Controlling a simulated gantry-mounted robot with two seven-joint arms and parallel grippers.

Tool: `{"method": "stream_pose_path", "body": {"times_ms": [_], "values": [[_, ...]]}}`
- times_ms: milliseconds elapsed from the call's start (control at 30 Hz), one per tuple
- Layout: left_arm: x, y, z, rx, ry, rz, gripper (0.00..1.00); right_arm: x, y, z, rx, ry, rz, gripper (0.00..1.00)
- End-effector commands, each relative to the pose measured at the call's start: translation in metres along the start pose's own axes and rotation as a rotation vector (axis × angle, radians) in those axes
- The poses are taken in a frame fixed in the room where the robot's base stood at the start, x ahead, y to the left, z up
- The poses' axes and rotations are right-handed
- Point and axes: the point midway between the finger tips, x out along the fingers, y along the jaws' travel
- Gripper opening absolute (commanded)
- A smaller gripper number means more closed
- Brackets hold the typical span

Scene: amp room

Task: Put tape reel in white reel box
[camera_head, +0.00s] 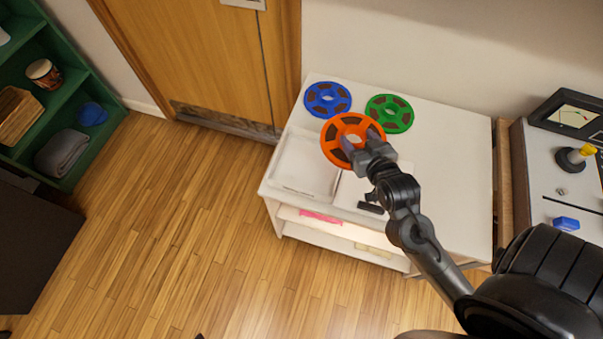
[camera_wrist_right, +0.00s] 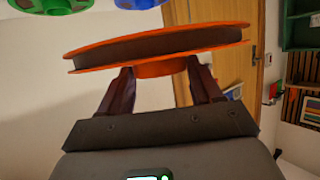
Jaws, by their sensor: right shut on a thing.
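My right gripper (camera_head: 362,147) is shut on an orange tape reel (camera_head: 335,159) and holds it over the white table. In the right wrist view the orange reel (camera_wrist_right: 160,47) is seen edge-on, with the two fingers (camera_wrist_right: 158,82) closed on its hub. The white reel box (camera_head: 284,173) lies open and looks empty on the left part of the table, just left of and below the reel in the head view. A white square piece, perhaps its lid, lies beside it, partly hidden by my arm. My left gripper is not in view.
A blue reel (camera_head: 328,99) and a green reel (camera_head: 406,113) lie at the table's back. A console (camera_head: 560,170) stands right, green shelves (camera_head: 85,75) left. The table's right part (camera_head: 450,170) is clear.

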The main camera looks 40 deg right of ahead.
Motion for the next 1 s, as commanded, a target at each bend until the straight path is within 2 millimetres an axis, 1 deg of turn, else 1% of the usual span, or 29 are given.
{"method": "stream_pose_path", "body": {"times_ms": [33,167,267,367,600,733,900,1000], "values": [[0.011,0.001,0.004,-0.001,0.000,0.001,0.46,0.004,0.000,0.011,-0.001,0.003,-0.001,0.20],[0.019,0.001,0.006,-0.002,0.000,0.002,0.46,0.007,0.000,0.020,-0.001,0.002,-0.002,0.20],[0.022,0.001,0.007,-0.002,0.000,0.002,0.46,0.011,-0.005,0.025,0.003,0.002,-0.003,0.20],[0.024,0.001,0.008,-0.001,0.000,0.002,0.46,0.018,-0.018,0.031,0.005,0.003,-0.004,0.20],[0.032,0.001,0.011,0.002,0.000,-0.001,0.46,0.045,-0.062,0.051,0.004,0.002,-0.004,0.20],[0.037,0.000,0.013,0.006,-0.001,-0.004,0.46,0.058,-0.085,0.061,0.003,0.002,-0.004,0.20],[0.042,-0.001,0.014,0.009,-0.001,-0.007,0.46,0.069,-0.103,0.069,0.001,0.002,-0.003,0.20],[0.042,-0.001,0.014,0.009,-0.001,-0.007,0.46,0.071,-0.108,0.070,0.000,0.003,-0.003,0.20]]}}
